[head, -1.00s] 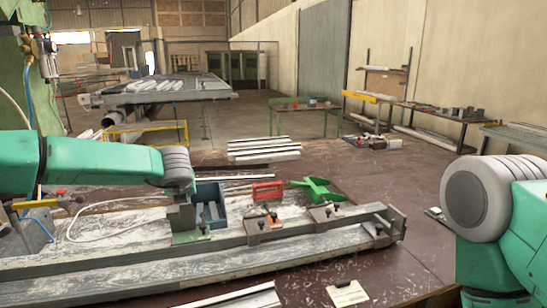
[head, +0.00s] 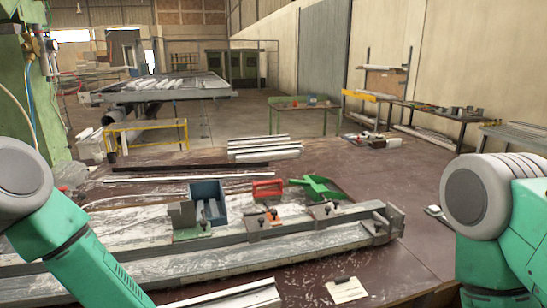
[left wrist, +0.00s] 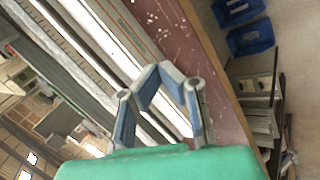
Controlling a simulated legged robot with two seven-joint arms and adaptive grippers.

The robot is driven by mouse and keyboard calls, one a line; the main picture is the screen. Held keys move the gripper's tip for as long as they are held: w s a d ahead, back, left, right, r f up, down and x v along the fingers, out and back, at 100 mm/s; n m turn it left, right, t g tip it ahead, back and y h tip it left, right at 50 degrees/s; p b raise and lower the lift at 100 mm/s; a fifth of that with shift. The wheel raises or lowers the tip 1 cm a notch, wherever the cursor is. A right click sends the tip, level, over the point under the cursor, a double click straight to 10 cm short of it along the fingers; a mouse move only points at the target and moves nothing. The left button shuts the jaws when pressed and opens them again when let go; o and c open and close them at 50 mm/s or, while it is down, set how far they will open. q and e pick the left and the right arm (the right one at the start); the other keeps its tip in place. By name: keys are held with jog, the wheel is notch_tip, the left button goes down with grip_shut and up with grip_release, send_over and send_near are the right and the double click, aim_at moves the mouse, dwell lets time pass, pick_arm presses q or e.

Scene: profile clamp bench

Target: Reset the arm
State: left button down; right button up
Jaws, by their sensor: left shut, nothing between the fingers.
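My left gripper (left wrist: 160,76) shows in the left wrist view, its fingers shut with nothing between them. Behind it lie pale profiles (left wrist: 100,45) and the edge of a dark red bench top (left wrist: 185,45). In the head view my left arm comes in at the lower left, with its gripper outside the picture. My right arm stands at the right edge, and its gripper is hidden from view. The clamp bench rail (head: 255,256) runs across the front of the dark red table.
White profiles (head: 264,147) lie behind. A white card (head: 346,290) lies in front. Blue bins (left wrist: 250,38) sit below the bench edge.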

pick_arm(q)
jog(key=s+a+f+m+g, duration=0.1)
jog(key=s+a+m+g, duration=0.3)
jog(key=s, duration=0.7)
jog(key=s+a+f+m+g, duration=0.1)
jog(key=s+a+m, duration=0.1)
jog(key=s+m, duration=0.7)
jog(key=s+a+f+m+g, duration=0.2)
jog(key=s+a+m, duration=0.15)
jog(key=s, duration=1.05)
jog(key=w+d+f+b, duration=0.1)
jog(key=w+f+b, duration=0.2)
jog(key=f+b, duration=1.2)
jog(key=shift+w+f+t+b, duration=0.2)
jog(key=shift+f+t+b, duration=0.15)
jog(key=shift+b, duration=0.55)
jog(key=shift+w, duration=0.1)
